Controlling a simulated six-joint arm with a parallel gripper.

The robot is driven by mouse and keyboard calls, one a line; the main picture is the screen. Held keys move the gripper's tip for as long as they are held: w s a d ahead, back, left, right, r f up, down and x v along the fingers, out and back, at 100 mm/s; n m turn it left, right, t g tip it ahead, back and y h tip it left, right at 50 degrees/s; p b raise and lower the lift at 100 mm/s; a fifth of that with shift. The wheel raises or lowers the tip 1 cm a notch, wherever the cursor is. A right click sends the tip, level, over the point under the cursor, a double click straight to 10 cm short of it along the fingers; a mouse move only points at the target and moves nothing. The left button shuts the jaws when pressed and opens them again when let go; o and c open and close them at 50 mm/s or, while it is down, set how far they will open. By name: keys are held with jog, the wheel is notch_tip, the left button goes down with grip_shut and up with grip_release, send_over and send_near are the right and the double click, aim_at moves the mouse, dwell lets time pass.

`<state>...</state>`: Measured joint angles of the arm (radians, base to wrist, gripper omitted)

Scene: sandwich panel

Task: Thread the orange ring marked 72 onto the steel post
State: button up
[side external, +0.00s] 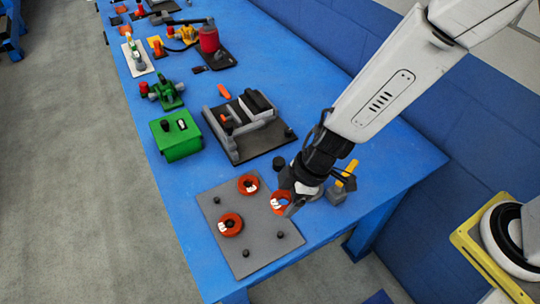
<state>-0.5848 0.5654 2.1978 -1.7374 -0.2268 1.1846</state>
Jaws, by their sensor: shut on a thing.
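My gripper (291,207) is shut on an orange ring (276,201) with a white label, at the right edge of a grey panel (257,253). The ring is tilted, and blue shows through its hole. Its number is too small to read. Two other orange rings with white labels are on the panel, one at the back (240,184) and one at the left front (222,231); both have dark centres. Short dark posts stand at the panel's left (216,199), right front (280,234) and front (245,253). I cannot tell which post is the steel one.
A yellow-handled tool on a grey block (338,195) stands just right of my gripper, near a black cylinder (280,163). A green box (178,140) and a dark clamp fixture (262,145) stand behind the panel. The blue table's (385,195) right side is clear.

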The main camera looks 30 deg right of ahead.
jog(key=w+d+r, duration=0.1)
jog(key=w+d, duration=0.1)
jog(key=d, duration=0.1)
jog(key=w+d+r, duration=0.1)
jog(key=w+d, duration=0.1)
jog(key=d, duration=0.2)
jog(key=w+d, duration=0.2)
jog(key=d, duration=0.2)
jog(key=shift+r, duration=0.4)
jog(key=shift+w+d+r, duration=0.1)
jog(key=shift+d, duration=0.35)
jog(key=shift+f, duration=2.5)
jog(key=shift+f, duration=3)
dwell(0.5)
